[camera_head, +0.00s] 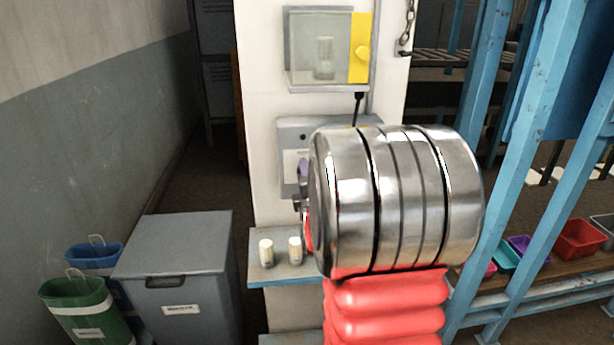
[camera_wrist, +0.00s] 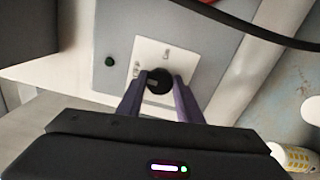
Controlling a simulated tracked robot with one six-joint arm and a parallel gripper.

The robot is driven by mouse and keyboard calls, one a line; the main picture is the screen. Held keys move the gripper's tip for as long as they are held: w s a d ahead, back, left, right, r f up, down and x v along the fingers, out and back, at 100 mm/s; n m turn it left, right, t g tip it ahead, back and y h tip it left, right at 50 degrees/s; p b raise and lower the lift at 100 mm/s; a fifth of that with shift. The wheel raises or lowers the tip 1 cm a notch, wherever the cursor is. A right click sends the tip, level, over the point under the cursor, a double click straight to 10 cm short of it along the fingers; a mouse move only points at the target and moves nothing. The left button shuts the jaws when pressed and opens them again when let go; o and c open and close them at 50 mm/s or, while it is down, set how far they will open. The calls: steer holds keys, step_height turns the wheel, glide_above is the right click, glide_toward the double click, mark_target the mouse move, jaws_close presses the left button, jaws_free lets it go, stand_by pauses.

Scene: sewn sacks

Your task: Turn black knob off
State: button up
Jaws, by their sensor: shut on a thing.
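The black knob (camera_wrist: 159,81) sits on a white plate (camera_wrist: 178,56) on a grey box, in the wrist view. A light mark shows on the knob's face. My gripper (camera_wrist: 159,88) has its two purple fingers on either side of the knob, shut on it. In the head view the grey box (camera_head: 293,133) is on a white pillar, and my silver and red arm covers the knob. A bit of a purple finger (camera_head: 303,168) shows at the arm's left edge. Small marks are on the plate, too blurred to read.
A small dark green button (camera_wrist: 110,61) is beside the plate. Two small cream containers (camera_head: 266,252) stand on a blue shelf (camera_head: 283,274) below. A clear-fronted box with a yellow strip (camera_head: 360,45) hangs above. A grey bin (camera_head: 180,262) stands left.

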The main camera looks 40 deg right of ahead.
steer(key=shift+a+f, duration=0.1)
steer(key=shift+f, duration=0.15)
steer(key=o, duration=0.7)
steer(key=shift+c, duration=0.2)
steer(key=o, duration=0.4)
steer(key=shift+r, duration=0.1)
